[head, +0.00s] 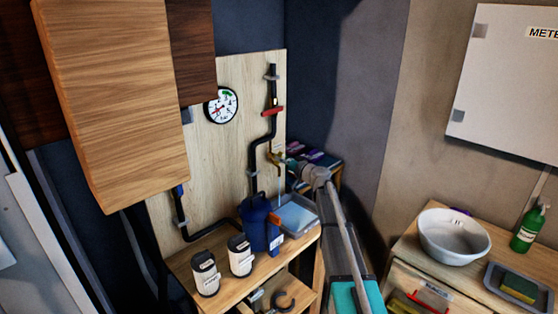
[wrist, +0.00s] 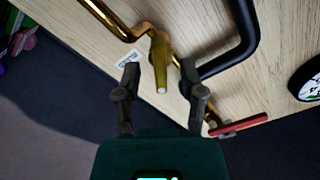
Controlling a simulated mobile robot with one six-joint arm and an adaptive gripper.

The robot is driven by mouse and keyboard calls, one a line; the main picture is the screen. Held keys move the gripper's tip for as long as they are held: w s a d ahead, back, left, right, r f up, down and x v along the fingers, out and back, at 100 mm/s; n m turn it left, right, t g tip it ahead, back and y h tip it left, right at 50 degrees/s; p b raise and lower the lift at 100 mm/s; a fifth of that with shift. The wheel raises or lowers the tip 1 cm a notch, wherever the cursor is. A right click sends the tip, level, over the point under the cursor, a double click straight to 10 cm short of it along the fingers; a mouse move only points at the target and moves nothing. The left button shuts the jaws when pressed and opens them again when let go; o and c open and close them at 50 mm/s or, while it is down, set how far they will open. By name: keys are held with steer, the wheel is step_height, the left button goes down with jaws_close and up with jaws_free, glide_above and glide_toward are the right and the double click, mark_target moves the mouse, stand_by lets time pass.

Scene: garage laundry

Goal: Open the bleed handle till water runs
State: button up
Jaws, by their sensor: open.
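The brass bleed tap (head: 276,158) sits low on the pipe on the plywood board in the head view. In the wrist view its brass handle (wrist: 160,62) points toward me, with its pale tip between my fingers. My gripper (wrist: 160,70) is open, one finger on each side of the handle, with visible gaps. In the head view my gripper (head: 285,161) is at the tap and partly hides it. A brass spout pipe (wrist: 105,18) runs off from the handle to the upper left.
A red lever (head: 272,111) is higher on the black pipe; it also shows in the wrist view (wrist: 238,125). A round gauge (head: 221,106) is left of it.

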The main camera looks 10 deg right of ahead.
steer(key=shift+x, duration=1.05)
jaws_close()
